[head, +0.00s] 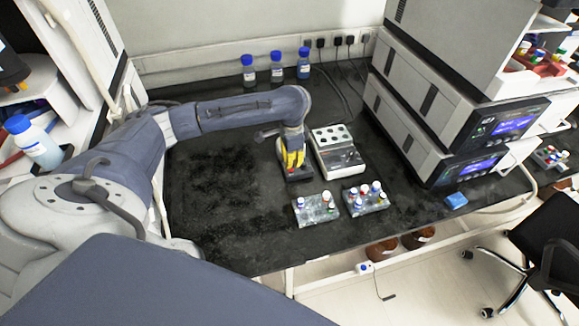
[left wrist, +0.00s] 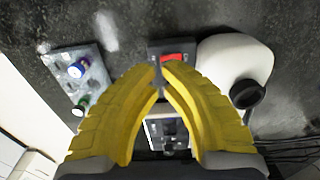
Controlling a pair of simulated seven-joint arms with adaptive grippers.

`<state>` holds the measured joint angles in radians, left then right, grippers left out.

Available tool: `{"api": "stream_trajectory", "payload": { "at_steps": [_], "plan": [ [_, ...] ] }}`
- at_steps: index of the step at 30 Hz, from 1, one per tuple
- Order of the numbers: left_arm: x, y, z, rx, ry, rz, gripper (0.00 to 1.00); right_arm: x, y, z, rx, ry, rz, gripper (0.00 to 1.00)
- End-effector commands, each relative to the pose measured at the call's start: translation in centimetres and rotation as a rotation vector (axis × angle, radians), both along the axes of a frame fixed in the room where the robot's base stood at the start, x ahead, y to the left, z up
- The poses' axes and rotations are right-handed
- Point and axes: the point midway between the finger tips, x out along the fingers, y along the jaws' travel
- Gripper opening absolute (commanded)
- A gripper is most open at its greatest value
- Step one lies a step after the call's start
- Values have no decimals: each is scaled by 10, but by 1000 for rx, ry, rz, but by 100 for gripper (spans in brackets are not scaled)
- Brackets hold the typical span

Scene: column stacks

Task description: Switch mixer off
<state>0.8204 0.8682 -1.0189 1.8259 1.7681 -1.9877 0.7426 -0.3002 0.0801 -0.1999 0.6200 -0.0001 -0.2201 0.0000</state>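The mixer (head: 300,175) is a small dark-fronted unit under my left gripper in the head view, mostly hidden by the hand. In the left wrist view a red rocker switch (left wrist: 176,58) sits on its dark end. A white rounded body with a black knob (left wrist: 249,94) is beside it; I cannot tell whether it belongs to the mixer. My left gripper (head: 292,164) has yellow fingers pointing down. In the left wrist view its fingertips (left wrist: 158,68) meet, empty, just beside the switch; contact is unclear. The switch's position cannot be read. My right gripper is not in view.
A white block with round wells (head: 335,148) stands close right of the mixer. Two vial racks, a left one (head: 316,210) and a right one (head: 366,200), stand in front. Blue-capped bottles (head: 276,70) line the back wall. Stacked instruments (head: 440,115) fill the right; the left bench is clear.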

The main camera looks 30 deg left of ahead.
Motion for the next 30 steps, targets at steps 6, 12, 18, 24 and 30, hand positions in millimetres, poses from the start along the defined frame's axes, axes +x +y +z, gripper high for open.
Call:
{"api": "stream_trajectory", "payload": {
  "at_steps": [6, 12, 18, 24, 30],
  "plan": [
    [0, 0, -2, 0, 0, 0, 0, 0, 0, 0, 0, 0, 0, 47],
    [0, 0, -4, 0, 1, 0, 0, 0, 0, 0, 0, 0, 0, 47],
    [0, 0, -7, -1, 1, 0, 0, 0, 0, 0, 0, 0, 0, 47],
    [0, 0, -9, -1, 1, 0, 0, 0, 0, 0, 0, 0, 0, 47],
    [0, 0, -12, -1, 1, 0, 0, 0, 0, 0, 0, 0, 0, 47]
  ]
}}
